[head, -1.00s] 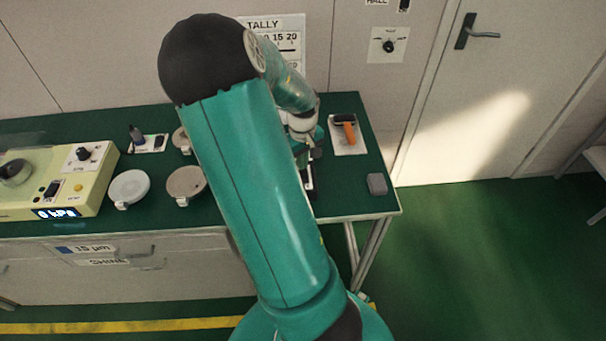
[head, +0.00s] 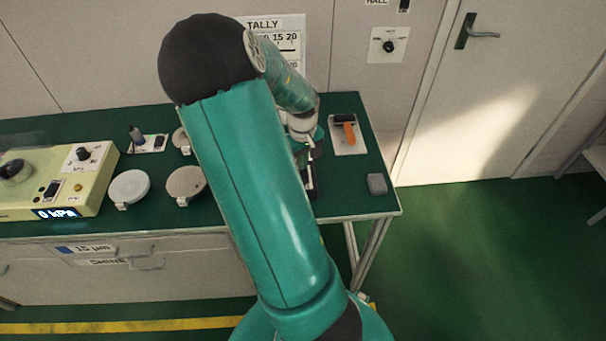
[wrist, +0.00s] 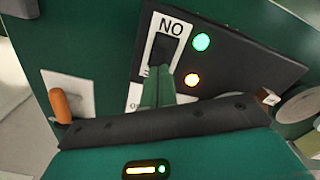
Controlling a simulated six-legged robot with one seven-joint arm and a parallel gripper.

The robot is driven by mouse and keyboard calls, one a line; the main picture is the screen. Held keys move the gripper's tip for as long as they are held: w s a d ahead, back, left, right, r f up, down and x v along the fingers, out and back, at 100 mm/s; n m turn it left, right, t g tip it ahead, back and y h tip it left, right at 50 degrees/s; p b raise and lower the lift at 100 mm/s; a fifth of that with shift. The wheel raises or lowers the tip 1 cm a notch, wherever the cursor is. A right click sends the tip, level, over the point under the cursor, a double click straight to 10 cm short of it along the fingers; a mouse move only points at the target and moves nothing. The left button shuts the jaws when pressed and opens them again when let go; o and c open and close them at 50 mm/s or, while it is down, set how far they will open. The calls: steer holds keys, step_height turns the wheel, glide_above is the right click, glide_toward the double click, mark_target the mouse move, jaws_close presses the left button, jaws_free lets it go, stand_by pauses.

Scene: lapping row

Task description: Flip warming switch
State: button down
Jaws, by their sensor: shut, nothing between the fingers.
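The warming switch is a dark rocker (wrist: 161,48) on a white plate in a dark panel (wrist: 225,60), seen in the wrist view. The plate's "ON" lettering appears upside down. A green light (wrist: 201,42) and an orange light (wrist: 192,79) glow beside it. My gripper (wrist: 160,72) is shut and empty, its green fingertips at the lower end of the switch opening. I cannot tell whether they touch the rocker, and they hide part of the plate's other lettering. In the head view my arm covers most of the panel.
Round dishes (head: 129,187) and a yellow-cased unit (head: 88,181) reading 0 kPa stand to the left.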

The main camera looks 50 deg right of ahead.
steer(key=shift+f, duration=0.9)
stand_by(0.6)
steer(key=shift+r, duration=3.5)
steer(key=w+a+r+n+t+y, duration=0.1)
steer(key=w+a+r, duration=0.3)
steer(key=a, duration=0.5)
steer(key=w+a+r+n+t, duration=0.1)
steer(key=a+r+t, duration=0.1)
steer(key=a+r, duration=0.6)
steer(key=s+a+r+t, duration=0.1)
steer(key=s+a+r, duration=0.2)
steer(key=a, duration=0.6)
steer(key=s+a+r+n+t+h, duration=0.1)
steer(key=s+a+r, duration=0.2)
steer(key=a, duration=0.6)
steer(key=shift+s+a+r+n+t, duration=0.3)
steer(key=shift+s+a+r, duration=0.1)
steer(key=shift+s, duration=0.5)
